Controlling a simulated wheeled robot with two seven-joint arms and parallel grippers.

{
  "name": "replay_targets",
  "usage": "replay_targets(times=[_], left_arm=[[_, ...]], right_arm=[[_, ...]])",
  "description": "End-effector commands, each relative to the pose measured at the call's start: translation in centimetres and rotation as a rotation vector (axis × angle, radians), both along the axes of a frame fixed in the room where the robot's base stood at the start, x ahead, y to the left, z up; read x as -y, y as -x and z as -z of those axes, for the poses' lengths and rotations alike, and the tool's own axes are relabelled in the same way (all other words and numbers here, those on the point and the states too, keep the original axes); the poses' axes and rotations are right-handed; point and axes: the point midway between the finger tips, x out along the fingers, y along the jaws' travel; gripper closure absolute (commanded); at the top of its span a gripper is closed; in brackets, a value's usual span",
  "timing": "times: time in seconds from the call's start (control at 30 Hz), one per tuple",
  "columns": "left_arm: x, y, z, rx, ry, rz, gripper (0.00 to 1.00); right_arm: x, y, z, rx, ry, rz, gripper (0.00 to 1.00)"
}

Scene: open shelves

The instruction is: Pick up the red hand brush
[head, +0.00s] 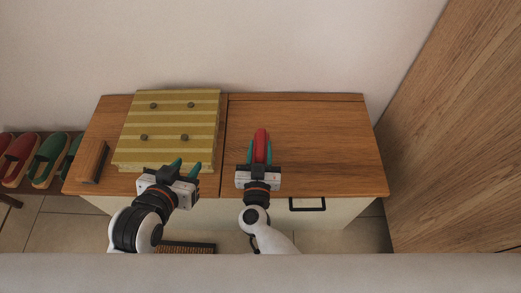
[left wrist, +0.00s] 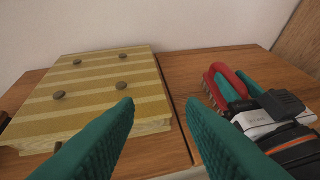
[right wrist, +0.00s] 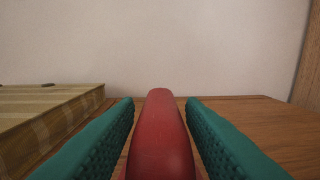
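The red hand brush (head: 261,143) is on the wooden cabinet top, right of the seam. Its red handle (left wrist: 240,84) and pale bristles show in the left wrist view. My right gripper (head: 260,152) has its green fingers on either side of the brush. In the right wrist view, the red back of the brush (right wrist: 160,135) lies between the fingers with narrow gaps on both sides, so the gripper is open around it. My left gripper (head: 186,168) is open and empty at the cabinet's front edge, near the yellow striped box.
A yellow striped box (head: 180,122) with dark knobs stands left of the brush. A wooden block-like item (head: 91,160) lies at the left end. Shoes (head: 47,158) sit on a rack further left. A wooden panel (head: 460,150) rises at right. The cabinet top (head: 330,150) right of the brush is clear.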

Motion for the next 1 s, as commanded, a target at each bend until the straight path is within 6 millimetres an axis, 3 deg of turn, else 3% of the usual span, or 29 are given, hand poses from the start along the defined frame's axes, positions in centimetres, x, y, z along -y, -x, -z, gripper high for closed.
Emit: replay_targets(times=[0.03, 0.2, 0.67, 1.0], left_arm=[[0.0, 0.0, 0.0, 0.000, 0.000, 0.000, 0.64], [0.0, 0.0, 0.0, -0.001, 0.000, 0.000, 0.64], [-0.4, 0.8, 0.6, -0.062, -0.014, -0.005, 0.64], [-2.0, 5.3, 3.5, -0.365, -0.081, -0.026, 0.64]], right_arm=[[0.0, 0.0, 0.0, 0.000, 0.000, 0.000, 0.72], [0.0, 0.0, 0.0, 0.000, 0.000, 0.000, 0.99], [0.0, 0.0, -0.4, 0.001, 0.000, 0.000, 0.99], [0.0, 0.0, -1.5, 0.001, -0.001, 0.001, 0.99]])
